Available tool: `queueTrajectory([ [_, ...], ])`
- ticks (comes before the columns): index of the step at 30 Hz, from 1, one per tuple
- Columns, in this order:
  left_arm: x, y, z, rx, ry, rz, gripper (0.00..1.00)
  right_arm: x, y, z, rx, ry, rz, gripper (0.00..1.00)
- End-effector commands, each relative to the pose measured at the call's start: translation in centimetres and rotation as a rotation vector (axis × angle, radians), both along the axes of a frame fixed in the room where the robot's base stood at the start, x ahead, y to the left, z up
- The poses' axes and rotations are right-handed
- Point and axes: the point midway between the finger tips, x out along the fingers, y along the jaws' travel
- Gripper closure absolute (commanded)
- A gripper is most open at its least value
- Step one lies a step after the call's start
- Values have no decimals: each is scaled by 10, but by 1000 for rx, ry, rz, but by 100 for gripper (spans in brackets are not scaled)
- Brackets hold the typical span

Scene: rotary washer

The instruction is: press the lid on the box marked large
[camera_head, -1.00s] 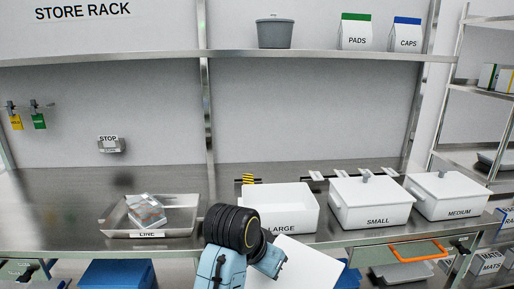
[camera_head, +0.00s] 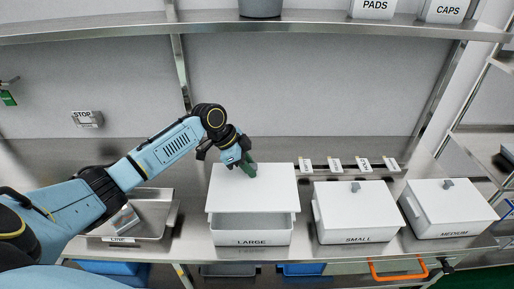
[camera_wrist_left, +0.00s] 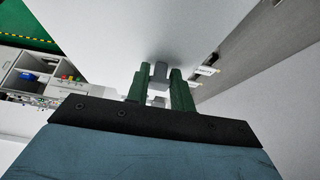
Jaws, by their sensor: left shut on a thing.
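The box marked LARGE (camera_head: 252,232) is a white bin on the bench, left of the SMALL box. A flat white lid (camera_head: 252,195) is over it and hides most of its opening. The lid's front edge stands above the box's front wall, with a dark gap below it, so it is not seated flat there. My left gripper (camera_head: 248,168) is shut on the lid's grey knob, near the lid's back. In the left wrist view the green fingers (camera_wrist_left: 162,92) are either side of the grey knob (camera_wrist_left: 158,72). My right gripper is not in view.
The SMALL box (camera_head: 358,212) and MEDIUM box (camera_head: 448,208) stand to the right with lids on. A metal tray (camera_head: 135,215) marked LINE sits left, partly behind my arm. Small labelled tags (camera_head: 362,163) line a rail behind the boxes. A shelf (camera_head: 300,22) runs above.

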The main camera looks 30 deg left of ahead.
Motion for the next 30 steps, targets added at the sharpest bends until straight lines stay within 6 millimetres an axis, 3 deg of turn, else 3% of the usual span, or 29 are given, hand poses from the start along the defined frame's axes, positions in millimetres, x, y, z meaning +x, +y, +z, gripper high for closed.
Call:
queueTrajectory([
  [9,0,1,-15,0,0,1,100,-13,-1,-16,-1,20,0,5],
  [21,0,1,-55,0,0,1,100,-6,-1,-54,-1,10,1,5],
  [30,0,1,-74,0,0,1,100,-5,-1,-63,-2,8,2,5],
])
